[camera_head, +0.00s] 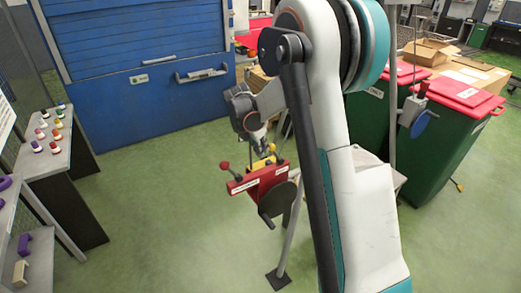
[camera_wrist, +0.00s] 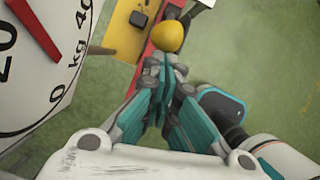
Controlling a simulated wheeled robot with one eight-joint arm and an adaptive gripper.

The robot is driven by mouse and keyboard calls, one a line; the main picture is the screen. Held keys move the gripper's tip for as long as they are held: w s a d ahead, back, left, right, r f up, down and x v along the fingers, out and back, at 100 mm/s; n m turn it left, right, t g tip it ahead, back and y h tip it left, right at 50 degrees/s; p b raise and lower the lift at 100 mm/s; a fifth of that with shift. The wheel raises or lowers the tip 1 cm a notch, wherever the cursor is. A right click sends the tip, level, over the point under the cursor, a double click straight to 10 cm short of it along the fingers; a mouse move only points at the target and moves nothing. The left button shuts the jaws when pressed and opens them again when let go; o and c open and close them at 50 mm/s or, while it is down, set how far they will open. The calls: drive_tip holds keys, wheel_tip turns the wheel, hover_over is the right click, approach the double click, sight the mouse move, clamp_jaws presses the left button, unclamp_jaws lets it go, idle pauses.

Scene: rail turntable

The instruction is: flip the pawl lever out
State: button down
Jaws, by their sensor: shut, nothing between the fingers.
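A red lever frame (camera_head: 258,181) with white labels stands in the middle of the head view. Red-knobbed levers (camera_head: 225,166) rise from it, and a dark handle (camera_head: 267,217) hangs below. A yellow part (camera_head: 262,164) sits at its top. In the wrist view a yellow ball knob (camera_wrist: 168,36) lies just beyond my fingertips, beside a red bar (camera_wrist: 158,12). I cannot tell whether this knob belongs to the pawl lever. My gripper (camera_wrist: 172,62) is shut and empty, close to the knob; contact is unclear. In the head view my gripper (camera_head: 260,148) is above the frame.
A large dial marked in kg (camera_wrist: 35,60) is close on the left in the wrist view. Green bins with red lids (camera_head: 445,130) stand right. A shelf with small coloured knobs (camera_head: 48,150) stands left. A blue shutter (camera_head: 145,85) is behind. Green floor is clear at front left.

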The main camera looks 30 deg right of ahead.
drive_tip(key=shift+d+r, duration=0.1)
drive_tip(key=shift+d, duration=0.05)
drive_tip(key=d+r+y+p, duration=0.3)
drive_tip(key=d+y, duration=0.2)
drive_tip(key=d, duration=0.8)
drive_tip(key=shift+w+y, duration=0.2)
drive_tip(key=shift+y, duration=0.1)
drive_tip(key=shift+d, duration=0.1)
idle(1.4)
